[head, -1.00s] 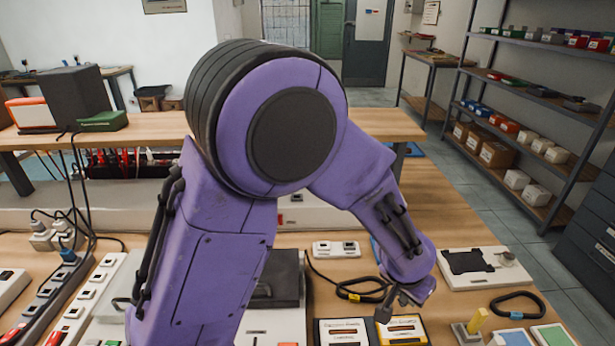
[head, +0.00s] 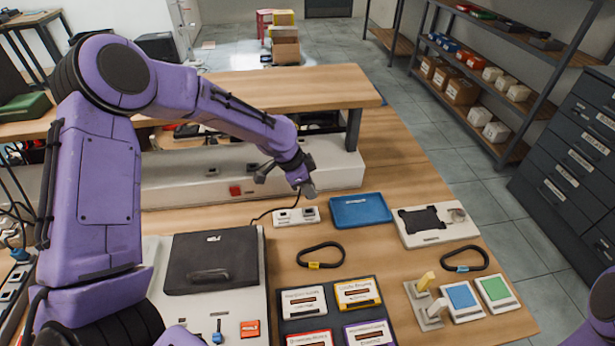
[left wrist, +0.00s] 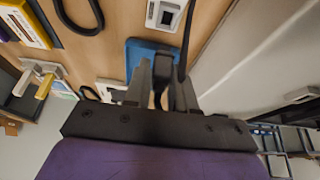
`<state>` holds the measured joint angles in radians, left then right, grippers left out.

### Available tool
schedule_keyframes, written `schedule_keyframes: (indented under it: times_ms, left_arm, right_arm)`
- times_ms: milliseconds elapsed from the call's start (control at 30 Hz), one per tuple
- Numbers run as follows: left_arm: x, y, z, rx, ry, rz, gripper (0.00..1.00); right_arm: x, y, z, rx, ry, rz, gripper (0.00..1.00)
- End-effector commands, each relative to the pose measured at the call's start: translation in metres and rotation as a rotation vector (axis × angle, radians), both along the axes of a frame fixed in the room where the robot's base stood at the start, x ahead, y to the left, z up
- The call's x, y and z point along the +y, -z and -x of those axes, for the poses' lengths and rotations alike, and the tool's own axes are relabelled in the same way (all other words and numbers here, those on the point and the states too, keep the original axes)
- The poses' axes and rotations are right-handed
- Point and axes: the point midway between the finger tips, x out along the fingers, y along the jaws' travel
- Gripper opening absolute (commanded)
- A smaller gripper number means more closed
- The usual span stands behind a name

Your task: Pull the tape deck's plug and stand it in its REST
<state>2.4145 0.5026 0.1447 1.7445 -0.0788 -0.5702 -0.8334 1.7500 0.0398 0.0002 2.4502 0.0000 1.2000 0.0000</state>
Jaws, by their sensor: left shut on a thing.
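My left gripper (head: 308,190) is shut on a dark plug above the bench, near the white two-socket block (head: 296,216) and the blue tray (head: 362,211). In the left wrist view, the dark plug (left wrist: 160,90) shows between the fingers, with a black cord running up from it. The fingers hide much of the plug. A grey unit with a dark lid (head: 212,262) stands at left; I cannot tell whether it is the tape deck. No REST label is readable on the white block, which also shows in the left wrist view (left wrist: 165,14). My right gripper is out of view.
A black loop with a yellow tag (head: 320,256) and several cassette cases (head: 358,293) lie in front. A white plate with a black cutout (head: 438,226) is at right. A long pale ledge (head: 230,185) runs behind. A bracket with yellow piece (head: 425,282) stands at front right.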

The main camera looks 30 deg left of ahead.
Motion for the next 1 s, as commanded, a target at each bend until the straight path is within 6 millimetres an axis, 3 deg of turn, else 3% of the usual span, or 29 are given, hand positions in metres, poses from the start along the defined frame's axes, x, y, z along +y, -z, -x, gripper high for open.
schedule_keyframes:
  times_ms: [167,600,1000]
  left_arm:
    - [0.006,0.006,-0.002,-0.001,0.043,-0.001,0.00]
    - [0.004,0.048,-0.002,-0.002,0.041,-0.003,0.00]
    - [0.004,0.050,-0.002,-0.002,0.040,-0.002,0.00]
  right_arm:
    - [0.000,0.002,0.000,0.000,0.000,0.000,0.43]
    - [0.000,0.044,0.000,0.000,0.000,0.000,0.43]
    - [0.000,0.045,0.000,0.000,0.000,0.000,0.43]
